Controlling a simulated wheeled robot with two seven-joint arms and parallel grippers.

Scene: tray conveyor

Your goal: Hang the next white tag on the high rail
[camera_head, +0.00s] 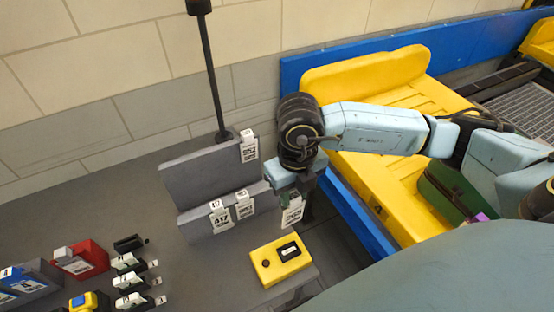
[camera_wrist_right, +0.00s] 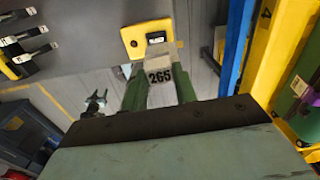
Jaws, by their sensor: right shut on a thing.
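My right gripper (camera_head: 288,190) is shut on a white tag (camera_head: 293,212), which hangs below it in the head view, just right of the grey rack. In the right wrist view the held tag (camera_wrist_right: 160,77) reads 265 and sits between the green fingers. The rack's high rail (camera_head: 205,170) carries one white tag (camera_head: 249,148) near its right end. Its low rail (camera_head: 192,222) carries two white tags, one left (camera_head: 221,217) and one right (camera_head: 244,204). My left gripper is not in view in the head view.
A yellow box (camera_head: 282,262) with a dark window lies in front of the rack. Red (camera_head: 82,259) and blue (camera_head: 28,286) bins and several small black-and-white holders (camera_head: 133,281) are at left. A black post (camera_head: 210,70) rises behind the rack. A yellow tray (camera_head: 385,90) is at right.

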